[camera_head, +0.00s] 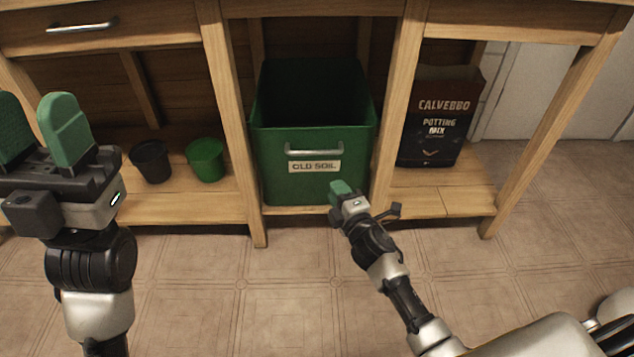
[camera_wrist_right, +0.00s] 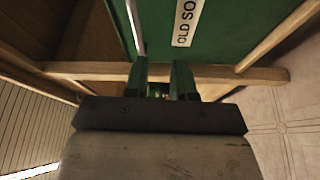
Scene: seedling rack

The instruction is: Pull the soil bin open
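The soil bin (camera_head: 278,185) is a green open-topped bin labelled "OLD SOIL", standing in the middle bay of the wooden bench. Its metal bar handle (camera_head: 314,151) is on the front face above the label. My right gripper (camera_head: 341,189) is in front of the bin's lower right front, below the label and apart from the handle. In the right wrist view the bin front (camera_wrist_right: 230,30) lies ahead of the right gripper (camera_wrist_right: 160,82), whose two fingers are apart with nothing seen between them. My left gripper (camera_head: 38,125) is raised at the left, fingers apart and empty.
A black pot (camera_head: 151,162) and a green pot (camera_head: 206,160) stand on the left lower shelf. A potting mix bag (camera_head: 437,120) stands on the right shelf. Wooden posts (camera_head: 398,100) flank the bin. The tiled floor (camera_head: 270,290) in front is clear apart from my arms.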

